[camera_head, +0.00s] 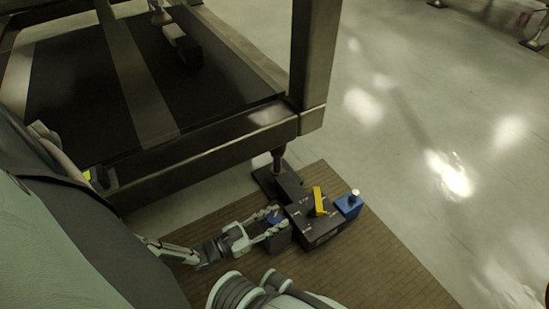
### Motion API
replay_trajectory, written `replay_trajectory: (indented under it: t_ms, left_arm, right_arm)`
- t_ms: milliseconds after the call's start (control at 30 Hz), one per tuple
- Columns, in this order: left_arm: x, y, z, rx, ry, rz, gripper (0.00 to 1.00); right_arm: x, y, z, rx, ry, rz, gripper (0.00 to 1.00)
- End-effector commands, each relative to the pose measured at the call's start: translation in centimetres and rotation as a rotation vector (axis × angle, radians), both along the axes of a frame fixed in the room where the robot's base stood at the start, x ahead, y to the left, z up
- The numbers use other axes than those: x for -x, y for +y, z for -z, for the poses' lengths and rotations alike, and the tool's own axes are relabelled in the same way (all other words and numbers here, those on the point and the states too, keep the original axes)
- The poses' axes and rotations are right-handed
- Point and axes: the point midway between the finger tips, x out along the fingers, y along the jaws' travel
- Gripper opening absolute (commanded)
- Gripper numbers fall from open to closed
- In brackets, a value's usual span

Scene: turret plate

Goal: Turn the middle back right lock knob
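A dark lock unit (322,226) stands on the brown mat at the foot of the large metal frame. It has a yellow lever (318,201) on top. A blue block (349,207) with a pale round knob (355,193) is at its right end. A dark block with a blue top (274,217) is at its left end. My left gripper (278,219) is at this left block, its fingers spread, one on each side of the blue top. I cannot tell whether they touch it. My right gripper is not visible.
The frame's thick post (315,60) and lower beam (200,155) rise close behind the unit. The brown mat (395,260) is clear to the right, and the shiny pale floor (430,120) beyond is open. My pale arm parts fill the lower left.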

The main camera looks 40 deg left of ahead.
Motion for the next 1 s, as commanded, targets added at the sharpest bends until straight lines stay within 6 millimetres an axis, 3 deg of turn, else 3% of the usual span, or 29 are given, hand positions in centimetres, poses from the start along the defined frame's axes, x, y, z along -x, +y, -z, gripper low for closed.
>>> replay_trajectory:
  t_ms: [133, 400, 600, 967, 1000]
  left_arm:
    - [0.0, 0.0, 0.0, 0.0, 0.0, 0.0, 0.07]
    - [0.1, -0.3, -0.3, 0.006, -0.001, -0.124, 0.06]
    - [0.0, -0.1, -0.2, 0.004, -0.002, -0.246, 0.06]
    - [0.0, 0.0, -0.1, 0.0, -0.002, -0.265, 0.06]
    - [0.0, 0.0, -0.1, 0.0, -0.002, -0.265, 0.4]
  right_arm:
    - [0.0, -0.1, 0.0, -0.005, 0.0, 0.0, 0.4]
    - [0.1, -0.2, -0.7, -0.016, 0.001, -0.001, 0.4]
    - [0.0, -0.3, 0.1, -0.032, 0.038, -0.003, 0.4]
    - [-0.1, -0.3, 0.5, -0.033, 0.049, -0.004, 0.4]
    - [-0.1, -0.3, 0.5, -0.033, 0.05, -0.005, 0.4]
